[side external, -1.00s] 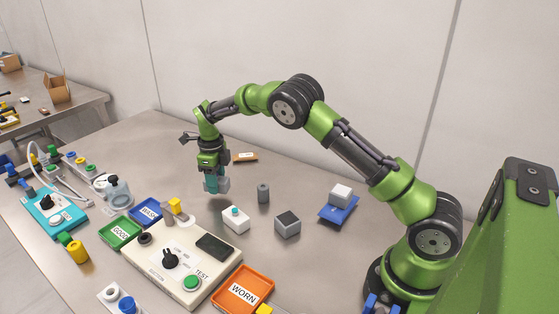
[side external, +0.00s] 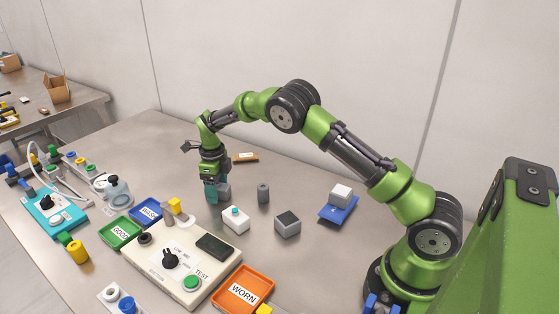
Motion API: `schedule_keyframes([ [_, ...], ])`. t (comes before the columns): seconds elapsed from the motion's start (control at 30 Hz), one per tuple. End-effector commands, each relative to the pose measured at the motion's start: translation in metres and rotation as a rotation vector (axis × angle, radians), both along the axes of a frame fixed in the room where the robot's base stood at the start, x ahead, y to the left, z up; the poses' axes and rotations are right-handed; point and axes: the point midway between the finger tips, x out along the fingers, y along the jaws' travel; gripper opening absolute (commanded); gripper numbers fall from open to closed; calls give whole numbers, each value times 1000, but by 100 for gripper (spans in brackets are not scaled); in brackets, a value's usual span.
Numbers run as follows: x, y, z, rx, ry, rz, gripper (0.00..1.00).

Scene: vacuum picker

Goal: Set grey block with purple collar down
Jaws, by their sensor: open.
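My gripper (side external: 215,195) points straight down over the left middle of the table, with teal fingers and open jaws. A grey block (side external: 224,191) shows at the right of the fingers, low at the tabletop and partly hidden by them. I take it for the task's block, but no purple collar can be made out at this size. I cannot tell whether a finger touches it.
A white block with a teal top (side external: 235,220), a grey cylinder (side external: 263,193) and a dark-topped grey block (side external: 287,224) stand nearby. The tester box (side external: 212,283), green tray (side external: 120,235), blue tray (side external: 146,212) and orange tray (side external: 243,290) lie in front. The table behind is mostly clear.

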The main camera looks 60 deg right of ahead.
Motion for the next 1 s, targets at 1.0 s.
schedule_keyframes([
  [1.0, -17, 0, 158, 34, -59, 162, 72],
])
